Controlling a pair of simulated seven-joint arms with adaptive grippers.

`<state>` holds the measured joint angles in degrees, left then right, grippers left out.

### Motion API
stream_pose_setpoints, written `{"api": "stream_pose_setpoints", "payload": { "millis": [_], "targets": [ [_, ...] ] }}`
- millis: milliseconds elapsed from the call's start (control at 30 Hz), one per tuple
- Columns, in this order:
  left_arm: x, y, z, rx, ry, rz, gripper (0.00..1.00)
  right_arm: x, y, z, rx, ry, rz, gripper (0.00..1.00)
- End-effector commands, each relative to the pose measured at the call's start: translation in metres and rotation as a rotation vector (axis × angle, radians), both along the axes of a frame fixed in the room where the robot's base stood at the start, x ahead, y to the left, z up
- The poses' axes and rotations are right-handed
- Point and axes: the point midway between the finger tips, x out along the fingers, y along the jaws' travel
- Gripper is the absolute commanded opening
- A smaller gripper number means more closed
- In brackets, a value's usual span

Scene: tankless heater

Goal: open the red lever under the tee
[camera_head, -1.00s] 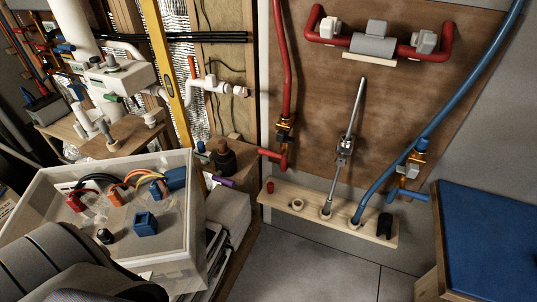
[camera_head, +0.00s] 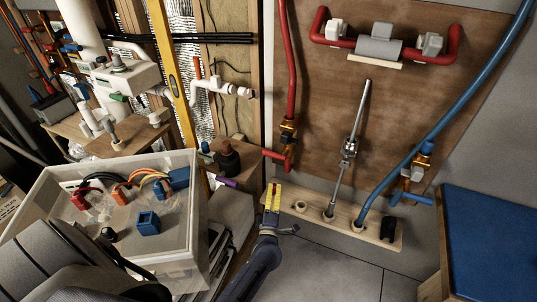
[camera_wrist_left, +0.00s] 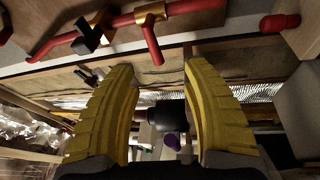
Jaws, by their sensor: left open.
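My right gripper is not seen.
The wooden strip (camera_head: 375,228) holds a grey rod and the blue hose (camera_head: 445,110) end. A clear bin (camera_head: 175,245) of fittings stands left, and a blue-topped bench (camera_head: 490,240) right. The floor between is clear.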

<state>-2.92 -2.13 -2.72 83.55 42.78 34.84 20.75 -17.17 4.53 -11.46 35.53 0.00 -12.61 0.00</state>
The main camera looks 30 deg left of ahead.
Motion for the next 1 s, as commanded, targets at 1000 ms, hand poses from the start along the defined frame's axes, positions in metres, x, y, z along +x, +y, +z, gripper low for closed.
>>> {"api": "stream_pose_setpoints", "payload": {
  "millis": [1000],
  "targets": [
    [0.100,0.075,0.035,-0.155,-0.103,0.066,0.48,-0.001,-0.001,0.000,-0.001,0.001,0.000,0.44]
  ]
}}
